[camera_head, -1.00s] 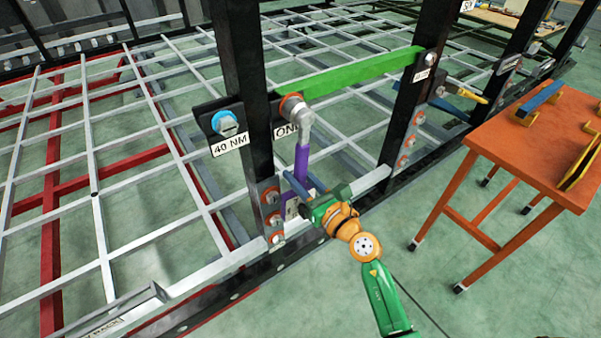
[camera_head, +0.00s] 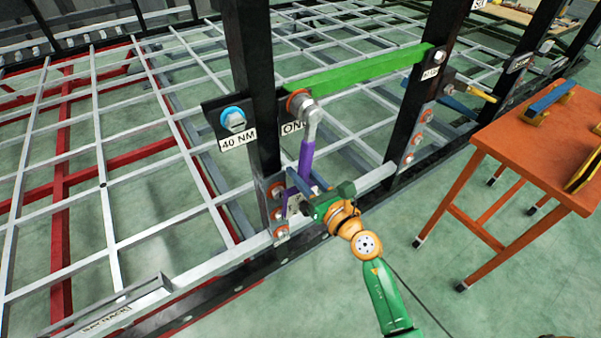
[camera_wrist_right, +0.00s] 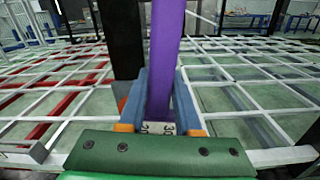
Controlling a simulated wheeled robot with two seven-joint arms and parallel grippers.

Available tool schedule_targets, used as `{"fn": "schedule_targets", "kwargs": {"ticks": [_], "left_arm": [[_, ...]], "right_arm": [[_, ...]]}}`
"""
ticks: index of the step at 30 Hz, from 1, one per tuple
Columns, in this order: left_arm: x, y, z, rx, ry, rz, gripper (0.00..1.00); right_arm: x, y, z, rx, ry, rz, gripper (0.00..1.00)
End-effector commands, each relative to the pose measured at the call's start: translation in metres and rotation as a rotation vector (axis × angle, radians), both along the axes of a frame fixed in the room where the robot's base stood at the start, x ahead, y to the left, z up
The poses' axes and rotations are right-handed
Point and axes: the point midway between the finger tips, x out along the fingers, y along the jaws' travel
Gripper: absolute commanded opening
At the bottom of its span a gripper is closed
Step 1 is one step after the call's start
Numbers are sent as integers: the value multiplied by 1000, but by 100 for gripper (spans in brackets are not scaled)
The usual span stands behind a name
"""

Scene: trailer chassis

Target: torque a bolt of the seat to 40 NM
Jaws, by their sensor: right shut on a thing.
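A torque wrench with a purple handle (camera_head: 306,157) and a grey head (camera_head: 310,118) hangs nearly upright at the black post. Its head is at the bolt with an orange washer (camera_head: 295,99), beside a partly covered label. My right gripper (camera_head: 305,187) is shut on the lower end of the wrench handle. In the right wrist view the handle (camera_wrist_right: 162,60) stands between the blue fingers, with a number label low on it. A bolt with a blue washer (camera_head: 232,119) sits left of the post above a "40 NM" label (camera_head: 238,139). My left gripper is out of view.
A green bar (camera_head: 360,68) spans two black posts (camera_head: 413,100). More orange-washered bolts (camera_head: 277,212) sit low on the posts. The grey grid frame (camera_head: 100,190) lies left and behind. An orange table (camera_head: 530,150) with tools stands right. The floor in front is clear.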

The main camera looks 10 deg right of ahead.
Motion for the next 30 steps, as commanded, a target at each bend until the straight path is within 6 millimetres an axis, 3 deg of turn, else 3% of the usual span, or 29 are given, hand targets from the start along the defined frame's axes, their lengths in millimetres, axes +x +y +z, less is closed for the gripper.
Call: {"fn": "schedule_targets", "kwargs": {"ticks": [5, 24, 30], "left_arm": [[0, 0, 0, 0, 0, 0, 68], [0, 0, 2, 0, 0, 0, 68], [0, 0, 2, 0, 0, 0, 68]], "right_arm": [[-2, -4, 1, -19, -9, -1, 0], [-49, -21, 0, -20, -8, -2, 0], [-55, -23, 1, -18, -9, 0, 0]]}}
